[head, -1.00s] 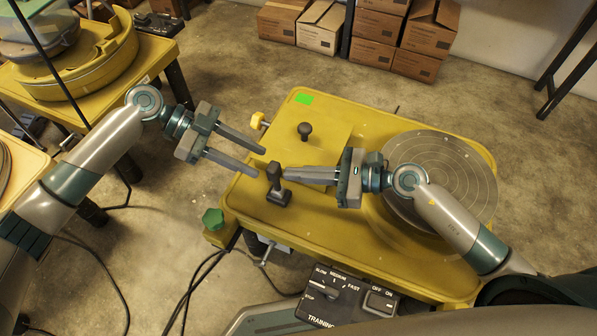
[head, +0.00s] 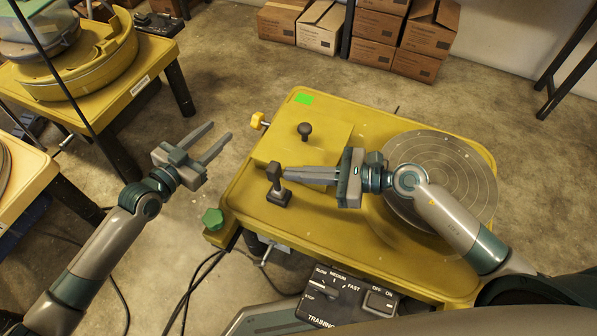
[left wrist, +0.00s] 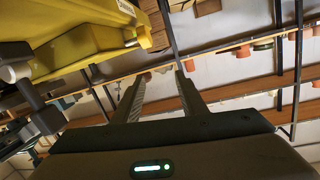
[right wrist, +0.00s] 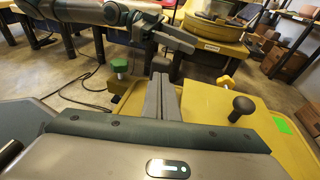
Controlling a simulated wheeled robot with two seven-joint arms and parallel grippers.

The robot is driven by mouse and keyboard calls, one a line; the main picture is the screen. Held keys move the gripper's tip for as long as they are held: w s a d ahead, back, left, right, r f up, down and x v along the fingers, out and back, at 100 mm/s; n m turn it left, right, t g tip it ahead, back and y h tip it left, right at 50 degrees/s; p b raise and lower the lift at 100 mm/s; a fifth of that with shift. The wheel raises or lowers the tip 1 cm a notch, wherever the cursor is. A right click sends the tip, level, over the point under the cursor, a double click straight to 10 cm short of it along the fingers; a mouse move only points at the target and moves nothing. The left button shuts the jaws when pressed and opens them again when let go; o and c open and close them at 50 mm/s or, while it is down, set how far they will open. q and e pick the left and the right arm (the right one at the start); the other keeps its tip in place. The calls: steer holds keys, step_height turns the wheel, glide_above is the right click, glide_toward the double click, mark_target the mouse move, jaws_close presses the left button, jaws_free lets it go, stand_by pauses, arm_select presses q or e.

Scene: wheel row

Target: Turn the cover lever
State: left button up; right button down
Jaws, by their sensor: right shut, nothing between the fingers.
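The dark cover lever (head: 275,174) stands on a small block near the front left of the yellow wheel table (head: 330,240). My right gripper (head: 287,174) is shut, with its fingertips right beside the lever's upper part; I cannot tell whether they touch. In the right wrist view, the shut fingers (right wrist: 163,80) point towards the lever, which is mostly hidden behind them. My left gripper (head: 221,130) is open and empty, off the table's left side. Its spread fingers (left wrist: 158,75) also show in the left wrist view.
A round black knob (head: 304,129) stands on the yellow cover behind the lever. A grey wheel disc (head: 465,180) lies at the right, partly under my right arm. A green knob (head: 212,218) and a yellow knob (head: 257,121) edge the table. A control box (head: 345,298) is in front.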

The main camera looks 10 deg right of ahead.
arm_select(q)
steer(key=s+r+n+t, duration=0.3)
steer(key=s+r+t, duration=0.3)
steer(key=s+r, duration=0.6)
steer(key=s+r+n+t+y, duration=0.1)
steer(key=s+r+n+t, duration=0.2)
steer(key=s+r+t, duration=0.4)
steer(key=s+r, duration=0.5)
steer(key=s, duration=0.6)
steer(key=shift+d+r+n+y, duration=0.15)
steer(key=shift+n+y, duration=0.15)
steer(key=shift+n, duration=0.1)
steer(key=shift+w+d, duration=0.1)
